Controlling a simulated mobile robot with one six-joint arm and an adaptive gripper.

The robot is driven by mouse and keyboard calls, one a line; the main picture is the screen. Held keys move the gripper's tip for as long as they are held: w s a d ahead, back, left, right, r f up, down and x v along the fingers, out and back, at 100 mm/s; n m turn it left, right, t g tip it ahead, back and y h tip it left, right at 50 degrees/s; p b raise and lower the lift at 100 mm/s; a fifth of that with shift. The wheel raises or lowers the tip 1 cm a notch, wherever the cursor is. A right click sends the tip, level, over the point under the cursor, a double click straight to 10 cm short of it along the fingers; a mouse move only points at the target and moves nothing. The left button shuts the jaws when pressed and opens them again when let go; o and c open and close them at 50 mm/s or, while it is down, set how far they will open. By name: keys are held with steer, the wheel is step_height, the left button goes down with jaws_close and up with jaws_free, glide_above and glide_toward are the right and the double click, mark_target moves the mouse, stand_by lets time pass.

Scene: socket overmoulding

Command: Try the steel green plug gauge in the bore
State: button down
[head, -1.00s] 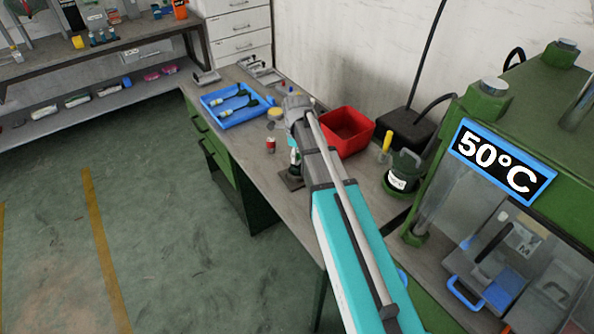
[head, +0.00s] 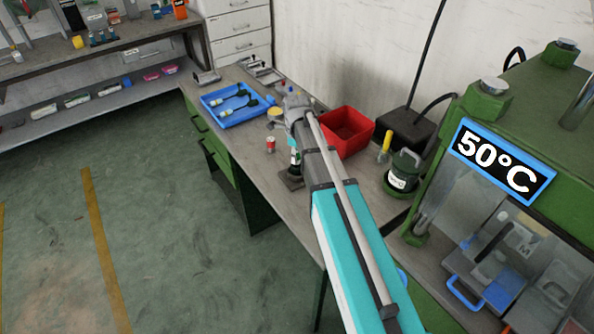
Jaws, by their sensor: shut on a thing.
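My gripper (head: 294,168) points down over a small dark plate (head: 287,184) near the front edge of the bench. My arm partly covers it. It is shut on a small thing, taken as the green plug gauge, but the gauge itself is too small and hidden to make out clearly. The bore is not visible from here, and I cannot tell whether the gauge touches the part. A small red-and-pale cylinder (head: 270,145) stands on the bench just left of my gripper.
A blue tray (head: 207,108) with dark cables lies at the left. A red bin (head: 357,151), a yellow-handled tool (head: 385,146) and a green pot (head: 403,175) stand to the right. A green press (head: 545,115) showing 50°C fills the right side.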

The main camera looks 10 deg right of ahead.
steer(key=shift+f+b, duration=0.5)
stand_by(0.6)
steer(key=shift+r+p, duration=0.6)
stand_by(1.0)
steer(key=shift+r+p, duration=2.4)
steer(key=shift+p, duration=0.05)
